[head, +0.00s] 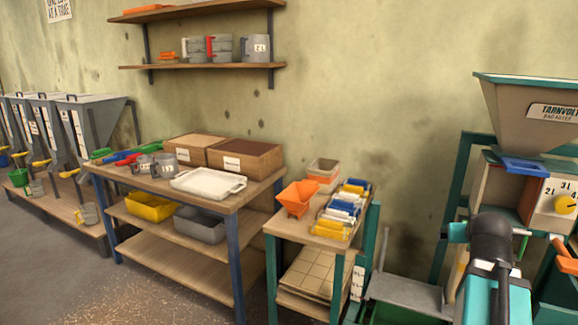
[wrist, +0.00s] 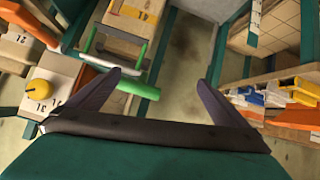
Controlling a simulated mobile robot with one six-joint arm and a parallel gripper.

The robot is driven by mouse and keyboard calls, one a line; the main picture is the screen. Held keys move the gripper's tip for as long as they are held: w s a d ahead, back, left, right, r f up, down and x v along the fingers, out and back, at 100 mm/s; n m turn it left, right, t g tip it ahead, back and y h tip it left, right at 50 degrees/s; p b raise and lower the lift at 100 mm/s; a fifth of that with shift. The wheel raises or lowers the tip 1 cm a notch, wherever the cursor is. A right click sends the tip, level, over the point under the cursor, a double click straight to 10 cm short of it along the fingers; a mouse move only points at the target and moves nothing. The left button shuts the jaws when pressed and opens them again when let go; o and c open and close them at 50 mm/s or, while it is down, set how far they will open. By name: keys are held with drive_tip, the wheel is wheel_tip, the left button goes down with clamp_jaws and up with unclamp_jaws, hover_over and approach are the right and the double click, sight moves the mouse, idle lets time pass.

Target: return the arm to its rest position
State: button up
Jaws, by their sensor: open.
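My gripper (wrist: 163,84) is open and empty in the wrist view, its two dark fingers spread wide with bare floor showing between them. In the head view my teal and black arm stands at the lower right, in front of the bag filler (head: 535,115); the fingers cannot be made out there. The wrist view looks down past the bag filler's yellow knob (wrist: 39,88) on the left. A green bar (wrist: 136,89) lies beyond the left finger; I cannot tell whether they touch.
A workbench (head: 228,203) holds a white tray (head: 208,183) and boxes. Hoppers (head: 75,125) line the far left.

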drive_tip(key=s+a+f+n+g+y+p, duration=0.1)
drive_tip(key=a+f+g+y, duration=0.1)
drive_tip(key=a+f, duration=0.75)
drive_tip(key=s+a+f+g+y+p, duration=0.15)
drive_tip(key=a+f, duration=0.35)
drive_tip(key=f, duration=0.9)
drive_tip(key=a+f+n+g+y+p, duration=0.1)
drive_tip(key=a+f+g+y, duration=0.15)
drive_tip(key=a+f, duration=0.7)
drive_tip(key=s+a+f+n+g+p, duration=0.1)
drive_tip(key=s+a+f+g, duration=0.1)
drive_tip(key=s+a+f, duration=0.35)
drive_tip(key=s+a+f+g+p, duration=0.1)
drive_tip(key=s+a+f+g, duration=0.15)
drive_tip(key=s+f, duration=0.6)
drive_tip(key=s+a+f+g, duration=0.2)
drive_tip(key=s+f, duration=0.3)
drive_tip(key=s, duration=0.3)
drive_tip(key=s+a+f+n+g+p, duration=0.1)
drive_tip(key=s+a+f, duration=0.3)
drive_tip(key=s, duration=0.4)
drive_tip(key=shift+f+g, duration=0.4)
drive_tip(key=shift+g, duration=0.25)
drive_tip(key=shift+d, duration=0.1)
